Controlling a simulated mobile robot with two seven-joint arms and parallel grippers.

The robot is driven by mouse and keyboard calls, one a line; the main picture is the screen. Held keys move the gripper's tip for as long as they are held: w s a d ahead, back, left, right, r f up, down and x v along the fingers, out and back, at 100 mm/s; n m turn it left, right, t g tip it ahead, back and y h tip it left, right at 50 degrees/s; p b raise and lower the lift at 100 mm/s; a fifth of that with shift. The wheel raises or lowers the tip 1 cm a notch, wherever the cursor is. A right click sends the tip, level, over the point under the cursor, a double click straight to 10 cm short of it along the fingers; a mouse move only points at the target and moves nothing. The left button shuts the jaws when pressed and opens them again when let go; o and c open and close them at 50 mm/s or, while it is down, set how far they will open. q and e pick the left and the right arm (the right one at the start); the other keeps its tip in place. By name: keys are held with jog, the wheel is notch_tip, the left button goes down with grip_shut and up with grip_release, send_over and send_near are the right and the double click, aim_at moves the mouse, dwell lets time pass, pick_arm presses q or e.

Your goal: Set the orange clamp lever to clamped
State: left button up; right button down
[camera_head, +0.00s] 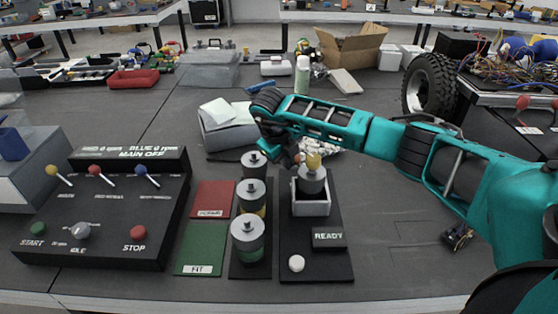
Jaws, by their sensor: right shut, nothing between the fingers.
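A yellow-orange knob (313,160) shows just above a dark grey cylinder (312,180); it appears to be the clamp lever's end, and its shaft is hidden. The cylinder stands upright in a grey square holder (311,208) on a black base (316,265). My right gripper (290,158) is shut and empty, pointing down just left of the knob, at the holder's back left. I cannot tell whether it touches the knob. The wrist hides part of the area behind the holder. My left gripper is not in view.
A READY sign (329,237) and white button (296,263) sit before the holder. Several cylinders (248,238) stand in a row to its left, beside red (211,198) and green (202,247) pads. A control panel (110,215) with levers is further left. The table right of the base is mostly clear.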

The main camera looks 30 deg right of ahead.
jog(key=shift+d, duration=0.25)
jog(key=shift+s+d+r+p, duration=0.25)
jog(key=shift+s+d+r, duration=0.05)
jog(key=shift+d, duration=0.2)
jog(key=shift+s+d+r+p, duration=0.25)
jog(key=shift+d, duration=0.25)
jog(key=shift+r+p, duration=0.55)
jog(key=shift+r, duration=0.2)
jog(key=shift+a, duration=0.15)
